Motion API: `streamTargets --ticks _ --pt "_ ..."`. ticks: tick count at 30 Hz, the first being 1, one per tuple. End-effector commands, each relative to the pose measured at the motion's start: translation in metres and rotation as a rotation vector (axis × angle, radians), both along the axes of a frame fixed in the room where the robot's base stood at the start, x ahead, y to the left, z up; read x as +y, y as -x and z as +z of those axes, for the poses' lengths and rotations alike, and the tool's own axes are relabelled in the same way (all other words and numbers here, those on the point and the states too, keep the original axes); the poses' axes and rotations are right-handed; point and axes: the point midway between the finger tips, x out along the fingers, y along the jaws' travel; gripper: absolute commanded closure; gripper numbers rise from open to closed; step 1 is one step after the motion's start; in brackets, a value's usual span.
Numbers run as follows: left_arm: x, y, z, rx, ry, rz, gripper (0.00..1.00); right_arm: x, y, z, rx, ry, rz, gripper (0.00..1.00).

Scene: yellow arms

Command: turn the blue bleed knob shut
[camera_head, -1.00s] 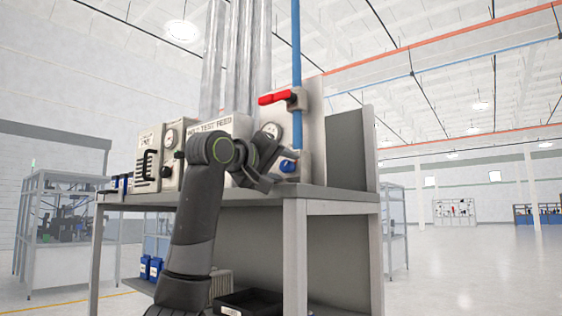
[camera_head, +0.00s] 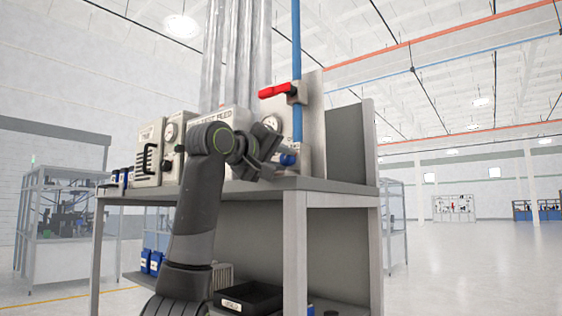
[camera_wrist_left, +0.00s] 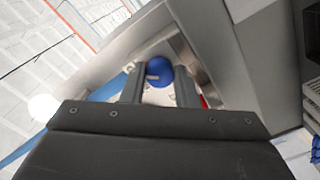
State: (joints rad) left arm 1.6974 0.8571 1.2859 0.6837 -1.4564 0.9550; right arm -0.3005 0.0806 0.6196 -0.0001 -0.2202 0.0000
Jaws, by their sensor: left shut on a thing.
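The blue bleed knob (camera_head: 288,160) is on a pale panel above the bench top, partly hidden behind my left gripper (camera_head: 281,158). In the left wrist view the round blue knob (camera_wrist_left: 158,72) sits between the two grey fingers of my left gripper (camera_wrist_left: 158,82), with a small pale mark on its face. The left gripper is shut on the knob. The knob's exact turn angle is hard to tell. My right gripper is in neither view.
A red lever handle (camera_head: 277,90) and a blue pipe (camera_head: 296,50) are above the knob. A round gauge (camera_head: 271,123) is just above the gripper. The grey bench top (camera_head: 330,186) runs below. A beige box with a black handle (camera_head: 150,158) stands at left.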

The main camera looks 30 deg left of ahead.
Motion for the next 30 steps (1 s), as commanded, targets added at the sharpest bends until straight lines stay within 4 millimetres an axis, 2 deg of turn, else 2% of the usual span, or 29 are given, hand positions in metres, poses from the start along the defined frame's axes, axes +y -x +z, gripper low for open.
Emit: streamTargets --ticks 30 --pt "-0.001 0.000 -0.003 0.074 0.920 -0.001 0.96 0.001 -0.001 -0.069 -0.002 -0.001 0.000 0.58"
